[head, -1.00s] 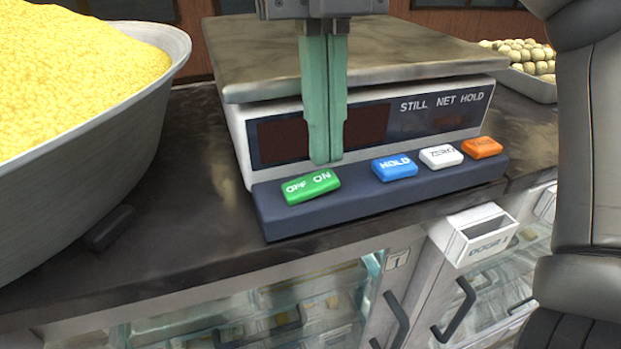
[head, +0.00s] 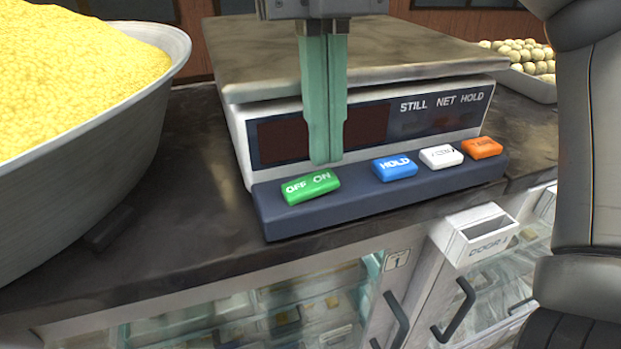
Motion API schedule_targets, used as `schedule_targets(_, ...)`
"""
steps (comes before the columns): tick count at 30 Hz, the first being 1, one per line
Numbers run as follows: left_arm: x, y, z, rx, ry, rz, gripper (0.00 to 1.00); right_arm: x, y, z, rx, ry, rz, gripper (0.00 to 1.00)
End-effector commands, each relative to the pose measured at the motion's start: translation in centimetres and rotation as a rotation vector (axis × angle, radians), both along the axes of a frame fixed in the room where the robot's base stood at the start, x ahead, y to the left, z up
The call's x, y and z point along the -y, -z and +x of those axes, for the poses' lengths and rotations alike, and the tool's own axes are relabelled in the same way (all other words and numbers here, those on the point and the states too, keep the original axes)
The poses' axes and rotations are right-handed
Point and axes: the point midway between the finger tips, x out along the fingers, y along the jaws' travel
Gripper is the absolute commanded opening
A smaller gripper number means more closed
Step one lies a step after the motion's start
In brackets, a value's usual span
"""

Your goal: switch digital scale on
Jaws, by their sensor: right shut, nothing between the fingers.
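The digital scale (head: 258,185) stands on the dark counter with its flat metal platform (head: 420,50) on top. Its display (head: 281,142) looks dark, with no digits showing. A green OFF ON button (head: 311,187) sits at the left of its sloped front strip. My right gripper (head: 326,163) points down in front of the display, shut and empty. Its tips are just behind and above the green button; I cannot tell whether they touch it. My left gripper is not in view.
A large metal bowl of yellow food (head: 150,120) stands at left. A tray of round sweets (head: 535,85) is at back right. Glass-fronted cabinets lie below the counter edge.

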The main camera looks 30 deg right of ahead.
Motion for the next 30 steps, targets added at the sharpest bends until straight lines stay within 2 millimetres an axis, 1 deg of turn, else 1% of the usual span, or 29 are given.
schedule_targets(9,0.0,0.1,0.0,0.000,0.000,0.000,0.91,0.0,0.1,0.0,0.000,0.000,0.000,0.00)
schedule_targets(30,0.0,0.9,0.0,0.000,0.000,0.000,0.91,0.0,1.1,0.0,0.000,0.000,0.000,0.00)
